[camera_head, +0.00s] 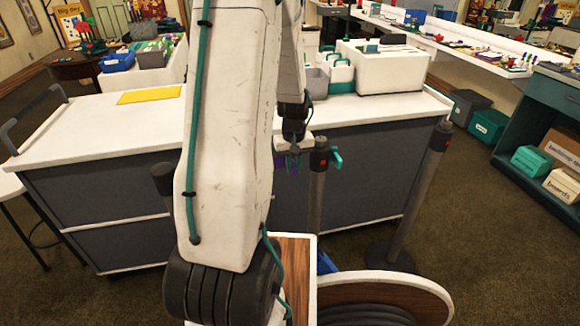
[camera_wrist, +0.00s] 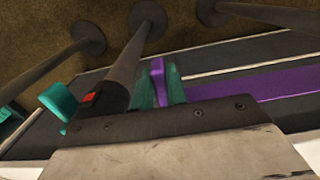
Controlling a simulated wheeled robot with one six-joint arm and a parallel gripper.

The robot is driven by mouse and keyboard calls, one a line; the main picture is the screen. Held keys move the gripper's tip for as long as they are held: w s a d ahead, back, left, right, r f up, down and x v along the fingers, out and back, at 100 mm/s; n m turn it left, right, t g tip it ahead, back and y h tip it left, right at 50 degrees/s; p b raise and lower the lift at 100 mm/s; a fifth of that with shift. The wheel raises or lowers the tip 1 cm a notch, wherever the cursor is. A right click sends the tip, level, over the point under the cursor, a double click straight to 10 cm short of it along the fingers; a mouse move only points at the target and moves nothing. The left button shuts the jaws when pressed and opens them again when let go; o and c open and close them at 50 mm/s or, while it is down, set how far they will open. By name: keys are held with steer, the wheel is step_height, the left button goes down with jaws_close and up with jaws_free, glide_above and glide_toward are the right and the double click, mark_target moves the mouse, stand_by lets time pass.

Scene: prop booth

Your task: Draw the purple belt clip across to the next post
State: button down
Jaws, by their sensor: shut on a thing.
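The purple belt clip (camera_wrist: 159,80) is between the two teal fingers of my gripper (camera_wrist: 158,92), which is shut on it. A purple belt (camera_wrist: 285,83) stretches to the right edge of the wrist view. In the head view my gripper (camera_head: 293,155) is beside the upper part of the middle post (camera_head: 317,190), with a little purple showing at its left. That post has a black top and a teal piece (camera_head: 337,160); it also shows in the wrist view (camera_wrist: 128,65), left of the clip. Another post (camera_head: 423,190) stands at the right. My arm hides much of the left.
A grey counter with a white top (camera_head: 85,135) stands close behind the posts. It carries a yellow sheet (camera_head: 149,95) and a white box (camera_head: 385,68). A round wood-topped piece (camera_head: 370,292) is at the front. Open carpet lies at the right.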

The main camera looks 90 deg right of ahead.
steer(key=c, duration=1.4)
jaws_free()
